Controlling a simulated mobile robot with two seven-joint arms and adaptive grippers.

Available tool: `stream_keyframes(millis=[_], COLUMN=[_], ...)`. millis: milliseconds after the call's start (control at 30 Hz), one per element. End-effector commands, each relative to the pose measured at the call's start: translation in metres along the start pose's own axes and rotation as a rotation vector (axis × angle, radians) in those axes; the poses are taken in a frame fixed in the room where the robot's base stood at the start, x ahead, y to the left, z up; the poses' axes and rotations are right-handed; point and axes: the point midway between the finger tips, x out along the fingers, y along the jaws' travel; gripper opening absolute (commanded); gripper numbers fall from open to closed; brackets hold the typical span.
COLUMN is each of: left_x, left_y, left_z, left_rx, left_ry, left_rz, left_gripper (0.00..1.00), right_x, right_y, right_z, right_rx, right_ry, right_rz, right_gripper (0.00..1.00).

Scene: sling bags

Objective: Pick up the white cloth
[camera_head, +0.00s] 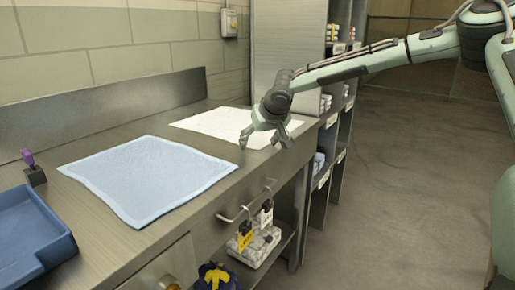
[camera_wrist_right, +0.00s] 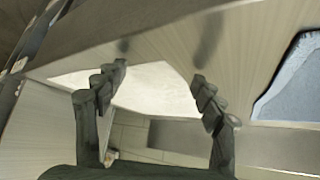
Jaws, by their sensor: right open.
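The white cloth (camera_head: 212,124) lies flat on the metal counter, toward its far end, in the head view. It also shows in the right wrist view (camera_wrist_right: 155,90), between and beyond my fingers. My right gripper (camera_head: 265,141) is open and empty above the cloth's near right part, close to the counter's front edge. In the right wrist view its two fingers (camera_wrist_right: 160,75) stand wide apart with nothing between them. The gripper hides part of the cloth. My left gripper is not in view.
A light blue cloth (camera_head: 148,178) lies nearer on the counter (camera_head: 95,150). A blue tray (camera_head: 28,238) and a purple-handled stamp (camera_head: 33,168) are at the left. Tagged bags (camera_head: 258,243) hang or sit below the drawer handle. Shelves (camera_head: 335,120) stand beyond the counter.

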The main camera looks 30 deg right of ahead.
Motion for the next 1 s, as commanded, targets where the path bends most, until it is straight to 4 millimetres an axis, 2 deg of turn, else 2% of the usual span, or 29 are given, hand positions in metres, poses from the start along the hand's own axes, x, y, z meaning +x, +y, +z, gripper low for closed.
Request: stream_keyframes(millis=[133, 1000], left_x=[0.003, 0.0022], left_y=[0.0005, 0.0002], left_z=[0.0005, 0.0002], left_rx=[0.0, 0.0], left_ry=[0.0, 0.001], left_rz=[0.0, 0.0], left_gripper=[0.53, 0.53], right_x=[0.0061, 0.0069], right_y=[0.0, 0.0008], right_z=[0.0006, 0.0047], right_rx=[-0.001, 0.0], right_ry=[0.0, -0.009], right_rz=[0.001, 0.002], right_gripper=[0.69, 0.15])
